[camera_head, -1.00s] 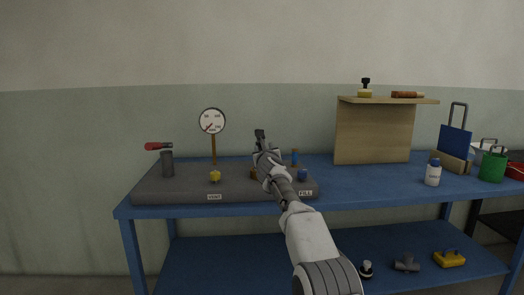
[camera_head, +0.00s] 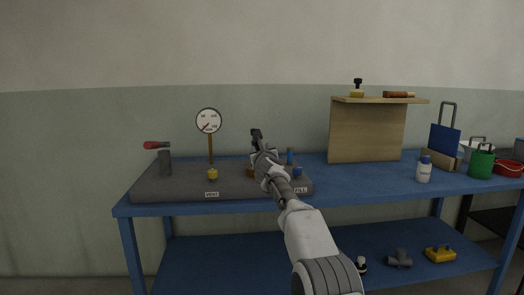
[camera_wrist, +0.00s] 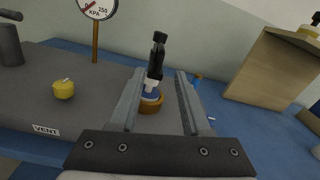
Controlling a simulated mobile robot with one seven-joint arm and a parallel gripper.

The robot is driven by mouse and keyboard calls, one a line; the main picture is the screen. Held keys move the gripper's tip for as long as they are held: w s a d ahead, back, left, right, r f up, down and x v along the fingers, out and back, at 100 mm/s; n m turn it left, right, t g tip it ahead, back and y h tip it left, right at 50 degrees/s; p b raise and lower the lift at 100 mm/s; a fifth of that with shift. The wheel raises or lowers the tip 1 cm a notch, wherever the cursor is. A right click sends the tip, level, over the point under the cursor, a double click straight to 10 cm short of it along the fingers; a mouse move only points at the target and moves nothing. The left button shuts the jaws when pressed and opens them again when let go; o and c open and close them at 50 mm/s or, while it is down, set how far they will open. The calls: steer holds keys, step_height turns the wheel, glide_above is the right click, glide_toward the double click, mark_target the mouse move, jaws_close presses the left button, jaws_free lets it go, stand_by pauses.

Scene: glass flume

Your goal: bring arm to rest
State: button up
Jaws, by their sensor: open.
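My gripper (camera_head: 264,158) is over the right part of the grey panel block on the blue bench, with my arm reaching up from the bottom. In the wrist view my gripper (camera_wrist: 160,78) has its two fingers apart. A black-topped fitting with a white and blue lower part (camera_wrist: 154,70) shows between the fingers, standing at a brass ring (camera_wrist: 151,104). Whether the fingers touch it, I cannot tell. In the head view its dark top (camera_head: 256,137) shows just past my gripper, and my gripper hides the rest.
The grey block (camera_head: 190,184) bears a pressure gauge (camera_head: 208,121), a red-handled lever (camera_head: 158,145), a yellow knob (camera_head: 213,174) and a blue knob (camera_head: 297,171). A wooden board stand (camera_head: 367,134), a white bottle (camera_head: 424,172) and a green bucket (camera_head: 481,164) stand to the right.

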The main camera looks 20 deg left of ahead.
steer(key=s+d+r+n+y, duration=0.1)
steer(key=s+d+r+n, duration=0.1)
steer(key=d+r+n, duration=0.3)
steer(key=s+d+r+n, duration=0.3)
steer(key=r+n, duration=0.1)
steer(key=r, duration=0.3)
steer(key=s+d+r+n+g, duration=0.2)
steer(key=s+d+n+g, duration=0.1)
steer(key=s+d+n, duration=0.75)
steer(key=s+d+f+n+g+h, duration=0.3)
steer(key=s+d+f, duration=0.5)
steer(key=s, duration=0.6)
steer(key=s+d+f+n+g+h, duration=0.25)
steer(key=s+d+f, duration=0.55)
steer(key=s, duration=0.5)
steer(key=s+d+f+n+g+h, duration=0.2)
steer(key=s+d+f+n+h, duration=0.15)
steer(key=s+d+f, duration=0.8)
steer(key=s+a+r+p, duration=0.1)
steer(key=r+p, duration=1.2)
steer(key=r, duration=0.1)
steer(key=s+a+r+p, duration=0.1)
steer(key=a+r+p, duration=0.1)
steer(key=r+p, duration=1)
step_height(320, 180, up, 2)
steer(key=shift+s+r+y+p, duration=0.1)
steer(key=shift+s+y+p, duration=0.2)
steer(key=shift+s+p, duration=0.1)
steer(key=shift+n, duration=0.25)
